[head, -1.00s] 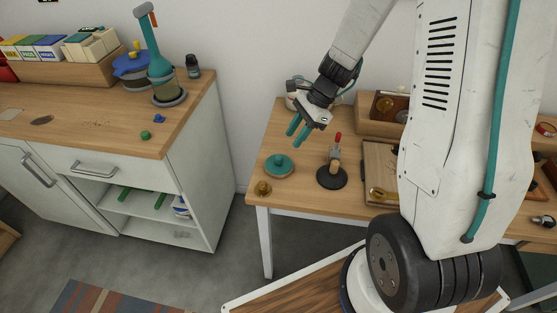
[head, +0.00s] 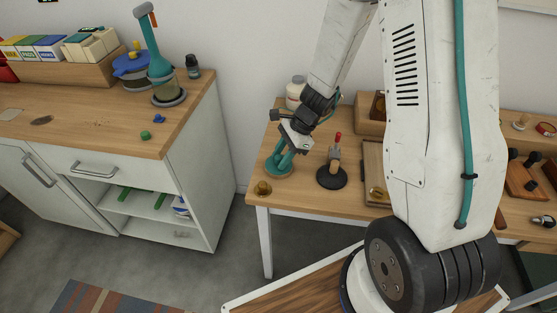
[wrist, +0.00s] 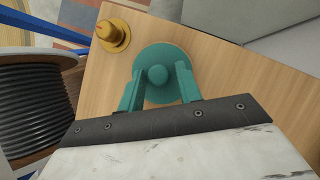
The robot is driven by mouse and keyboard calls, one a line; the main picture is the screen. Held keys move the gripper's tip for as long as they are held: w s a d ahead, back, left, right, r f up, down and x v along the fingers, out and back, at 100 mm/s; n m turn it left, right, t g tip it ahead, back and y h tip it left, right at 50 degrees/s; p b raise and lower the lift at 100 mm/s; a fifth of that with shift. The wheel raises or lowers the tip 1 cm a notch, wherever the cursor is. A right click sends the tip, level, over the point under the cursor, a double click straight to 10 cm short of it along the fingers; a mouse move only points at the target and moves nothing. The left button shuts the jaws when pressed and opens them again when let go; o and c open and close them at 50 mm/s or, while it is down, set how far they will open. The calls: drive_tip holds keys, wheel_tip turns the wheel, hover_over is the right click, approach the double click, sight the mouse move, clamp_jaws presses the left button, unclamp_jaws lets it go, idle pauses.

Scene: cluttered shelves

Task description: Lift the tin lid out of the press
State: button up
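A round teal lid (head: 270,170) with a ball knob lies flat on the wooden table, near its left front corner. It also shows in the wrist view (wrist: 168,58). My gripper (head: 281,160) is low over this lid. In the wrist view, my two teal fingers (wrist: 157,88) are open, one on each side of the knob, with gaps between. A black round base with a red-tipped lever (head: 333,176) stands to the right, apart from the lid. A teal lever device (head: 155,60) stands on the left counter. I cannot tell which of these is the press.
A brass knob-shaped piece (head: 263,188) sits close to the lid at the table corner; it also shows in the wrist view (wrist: 113,35). A white jar (head: 296,92) stands behind my gripper. A wooden tray (head: 376,160) lies right of the lever device.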

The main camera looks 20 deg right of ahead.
clamp_jaws()
drive_tip(key=shift+r, duration=0.15)
drive_tip(key=shift+r, duration=2.25)
